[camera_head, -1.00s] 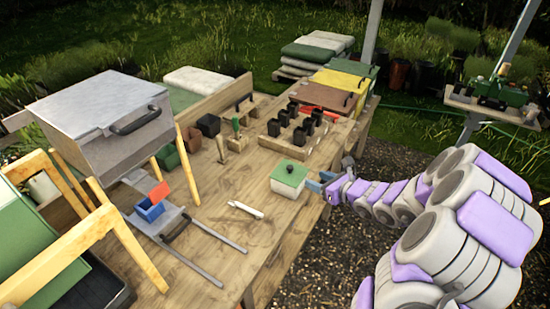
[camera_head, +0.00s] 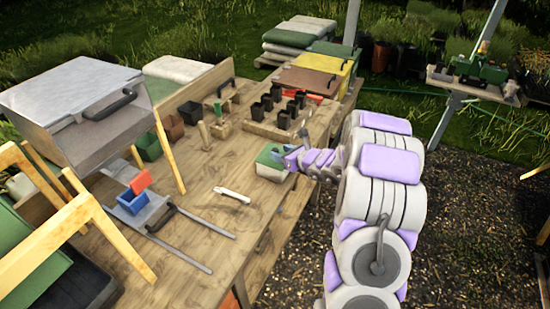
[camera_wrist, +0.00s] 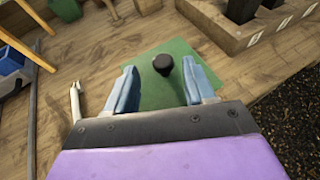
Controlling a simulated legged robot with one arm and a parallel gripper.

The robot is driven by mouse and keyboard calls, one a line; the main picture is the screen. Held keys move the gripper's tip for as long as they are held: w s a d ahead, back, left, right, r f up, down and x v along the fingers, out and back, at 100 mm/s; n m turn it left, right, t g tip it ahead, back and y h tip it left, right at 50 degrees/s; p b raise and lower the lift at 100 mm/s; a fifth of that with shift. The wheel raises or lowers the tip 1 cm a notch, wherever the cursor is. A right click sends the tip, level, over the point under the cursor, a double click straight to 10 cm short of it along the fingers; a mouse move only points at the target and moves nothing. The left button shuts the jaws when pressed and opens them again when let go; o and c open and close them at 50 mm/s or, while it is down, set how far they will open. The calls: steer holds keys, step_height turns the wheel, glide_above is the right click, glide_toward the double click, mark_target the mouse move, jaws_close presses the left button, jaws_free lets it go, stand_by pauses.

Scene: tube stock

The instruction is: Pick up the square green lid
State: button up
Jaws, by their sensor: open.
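The square green lid (camera_head: 267,157) lies on a pale box (camera_head: 270,173) near the right edge of the wooden table. My gripper (camera_head: 282,155) is over the lid, and my arm hides part of it in the head view. In the wrist view the green lid (camera_wrist: 165,85) lies beneath the open gripper (camera_wrist: 161,88). Its dark round knob (camera_wrist: 163,64) shows between the two blue fingers, a little beyond the fingertips. The fingers look apart from the knob. I cannot tell how high they are above the lid.
A white-handled tool (camera_head: 232,195) lies left of the box. A wooden tray of black pots (camera_head: 275,128) stands behind it. A blue bin (camera_head: 132,200) and a grey metal chest (camera_head: 75,105) are at the left. The table between is mostly clear.

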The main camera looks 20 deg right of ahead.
mark_target(276, 150)
steer(key=x, duration=0.2)
steer(key=b+x, duration=0.1)
steer(key=shift+w+d+f, duration=0.15)
steer(key=shift+w+f, duration=0.05)
steer(key=shift+w, duration=0.2)
steer(key=shift+w+a+f, duration=0.15)
steer(key=shift+w+a, duration=0.05)
steer(key=shift+w, duration=0.25)
steer(key=shift+c, duration=0.4)
jaws_close()
